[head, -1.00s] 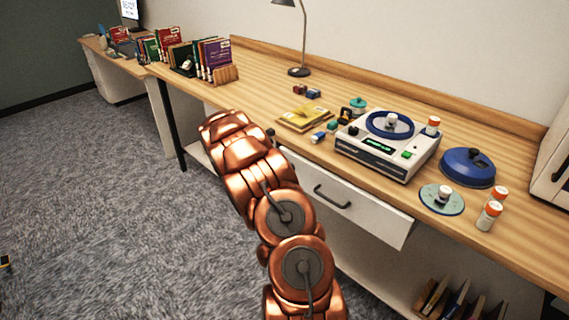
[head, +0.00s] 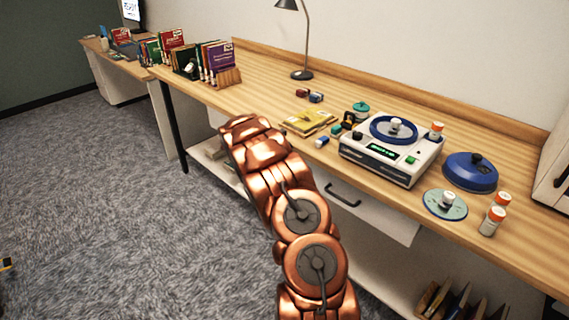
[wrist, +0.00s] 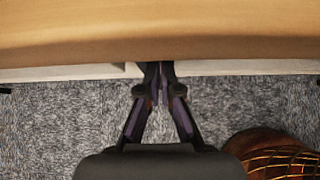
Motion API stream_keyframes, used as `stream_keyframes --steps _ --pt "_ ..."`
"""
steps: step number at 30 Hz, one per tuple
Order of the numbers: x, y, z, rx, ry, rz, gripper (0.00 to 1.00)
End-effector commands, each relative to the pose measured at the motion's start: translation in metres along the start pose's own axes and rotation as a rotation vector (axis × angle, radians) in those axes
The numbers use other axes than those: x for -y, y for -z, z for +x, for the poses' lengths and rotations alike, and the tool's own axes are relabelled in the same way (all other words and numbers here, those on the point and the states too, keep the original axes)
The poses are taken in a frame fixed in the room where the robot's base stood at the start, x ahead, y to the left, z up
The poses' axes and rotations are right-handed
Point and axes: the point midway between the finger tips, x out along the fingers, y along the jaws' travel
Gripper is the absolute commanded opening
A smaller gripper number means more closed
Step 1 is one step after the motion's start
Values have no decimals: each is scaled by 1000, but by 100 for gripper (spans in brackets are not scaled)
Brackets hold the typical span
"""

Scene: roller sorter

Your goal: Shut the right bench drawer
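The right bench drawer (head: 379,213) is white with a dark bar handle (head: 343,195). It sits under the bench's front edge, right of my arm in the head view. Its front lies close to the bench edge; I cannot tell whether a small gap is left. My arm hides its left end in the head view. My gripper (wrist: 158,72) shows in the wrist view with its fingertips together and nothing seen between them. The tips are at the bench edge, beside the end of a pale drawer front (wrist: 240,67); contact is unclear.
A lower shelf (head: 375,280) holds more books.

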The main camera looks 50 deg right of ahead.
Motion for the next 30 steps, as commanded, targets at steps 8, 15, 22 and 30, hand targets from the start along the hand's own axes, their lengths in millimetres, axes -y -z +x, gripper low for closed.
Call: stream_keyframes --steps 8,15,22,30 --pt "-2 27 -33 7 -4 -8 0" --pt "-3 28 -73 4 -8 -3 0" --pt "-1 30 -107 3 -2 -6 0" --pt "-1 28 -130 2 -1 -4 0"
